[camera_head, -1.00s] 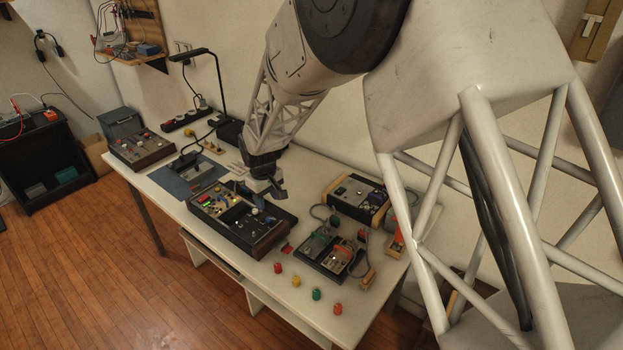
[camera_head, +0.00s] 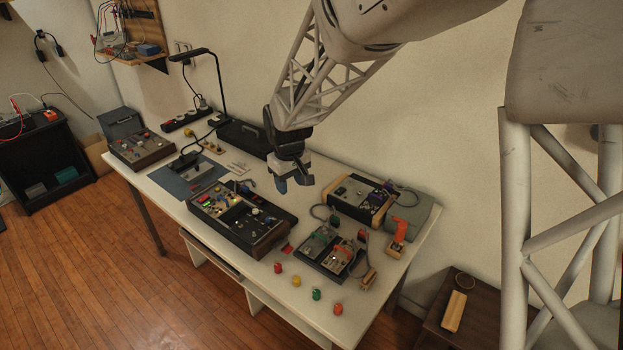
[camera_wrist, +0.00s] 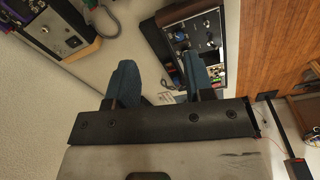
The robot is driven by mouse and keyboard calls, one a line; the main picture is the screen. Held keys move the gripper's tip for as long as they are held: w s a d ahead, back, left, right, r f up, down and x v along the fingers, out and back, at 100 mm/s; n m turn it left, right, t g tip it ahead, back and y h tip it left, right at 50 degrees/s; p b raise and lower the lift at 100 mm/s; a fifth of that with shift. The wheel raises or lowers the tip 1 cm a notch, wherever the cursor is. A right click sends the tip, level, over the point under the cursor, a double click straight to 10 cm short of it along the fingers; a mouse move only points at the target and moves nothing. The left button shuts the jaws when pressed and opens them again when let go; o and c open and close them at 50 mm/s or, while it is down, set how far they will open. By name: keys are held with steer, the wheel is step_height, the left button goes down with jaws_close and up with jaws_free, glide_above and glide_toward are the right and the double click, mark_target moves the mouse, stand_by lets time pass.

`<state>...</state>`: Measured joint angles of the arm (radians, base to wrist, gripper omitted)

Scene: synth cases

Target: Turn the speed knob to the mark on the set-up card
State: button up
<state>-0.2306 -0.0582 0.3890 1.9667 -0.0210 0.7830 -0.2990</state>
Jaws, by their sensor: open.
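A dark console (camera_head: 265,238) with several knobs, buttons and a small green display stands mid-table; part of it shows in the wrist view (camera_wrist: 225,50). I cannot tell which of its small knobs is the speed knob. I cannot make out the set-up card or its mark for certain. My gripper (camera_head: 293,186) hangs in the air behind and to the right of the console, apart from it. In the wrist view its two blue fingers (camera_wrist: 160,82) are spread, with nothing between them.
A wood-sided box (camera_head: 358,198) stands to the right of my gripper. In front of it lie smaller panels (camera_head: 328,254) with cables. Several coloured caps (camera_head: 317,294) line the front edge. A black lamp (camera_head: 222,85) and a blue mat (camera_head: 170,181) are at the left.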

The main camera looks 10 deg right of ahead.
steer(key=s+d+r+m, duration=0.1)
steer(key=s+d+r, duration=0.3)
steer(key=s+r, duration=0.1)
steer(key=shift+s+d+r, duration=0.25)
steer(key=shift+s+d, duration=0.05)
steer(key=shift+s, duration=0.55)
steer(key=n+g, duration=0.1)
steer(key=n, duration=0.3)
glide_above(268, 218)
step_height(268, 218, down, 17)
steer(key=shift+d+r, duration=0.1)
steer(key=shift+s+f, duration=0.1)
steer(key=shift+f, duration=3.85)
steer(key=shift+c, duration=0.3)
